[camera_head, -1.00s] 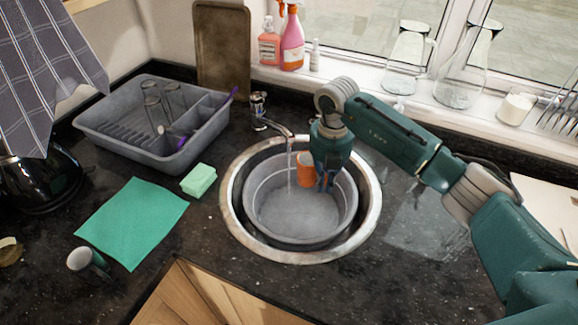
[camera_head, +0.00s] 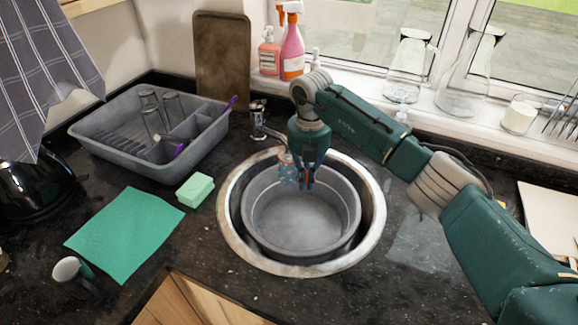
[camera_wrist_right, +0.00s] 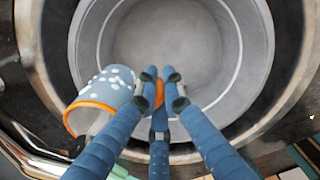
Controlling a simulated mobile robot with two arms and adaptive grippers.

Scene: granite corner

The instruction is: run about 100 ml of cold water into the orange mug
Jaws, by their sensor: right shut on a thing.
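My right gripper (camera_head: 307,183) points down over the sink (camera_head: 228,222) and is shut on the mug's orange handle, as the right wrist view (camera_wrist_right: 158,92) shows. The mug (camera_head: 288,172) hangs left of the fingers; in the right wrist view (camera_wrist_right: 112,84) it is blue-grey with white spots and an orange rim. It is close beneath the tap's (camera_head: 259,122) spout end. The spout tip is partly hidden by the gripper. No stream shows below the mug; whether water runs into it, and its water level, I cannot tell. My left gripper is out of view.
A grey bowl (camera_head: 258,228) stands in the sink under the mug. Left are a dish rack (camera_head: 110,155), a sponge (camera_head: 195,189), a green cloth (camera_head: 124,232) and another mug (camera_head: 70,270). Soap bottles (camera_head: 292,48) and glass jugs (camera_head: 406,70) line the windowsill.

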